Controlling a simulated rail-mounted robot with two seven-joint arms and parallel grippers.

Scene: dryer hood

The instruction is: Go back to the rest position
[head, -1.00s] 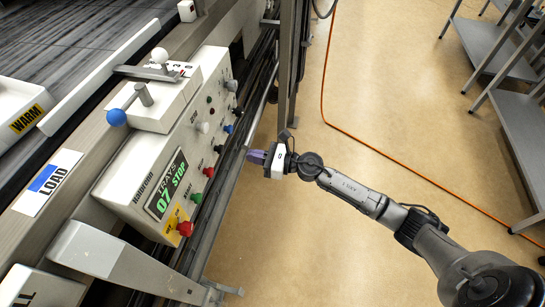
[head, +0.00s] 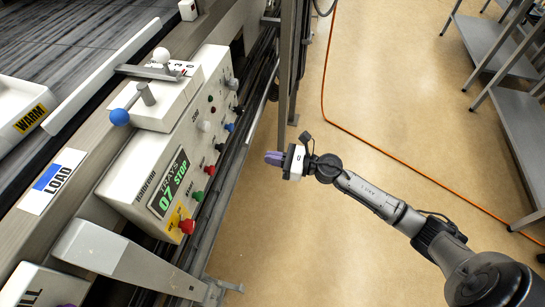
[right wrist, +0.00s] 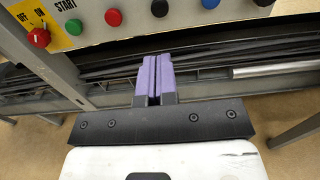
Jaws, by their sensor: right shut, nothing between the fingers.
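My right gripper (head: 273,158) is in the middle of the head view, its purple fingers pointing left towards the control box (head: 160,165). It is shut and empty, apart from the box, over the floor beside the machine's lower rail. In the right wrist view the two purple fingers (right wrist: 155,80) lie together with nothing between them. The control box's row of coloured buttons shows at the top of that view, including a red knob (right wrist: 39,38) and a green button (right wrist: 74,27). The display (head: 172,184) reads 07 STOP. My left gripper is not in view.
A grey upright post (head: 290,65) stands beyond my right gripper. Grey shelving (head: 500,55) is at the upper right. An orange cable (head: 400,164) runs across the open floor (head: 370,60). A lever with a blue ball (head: 119,117) sits on top of the control box.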

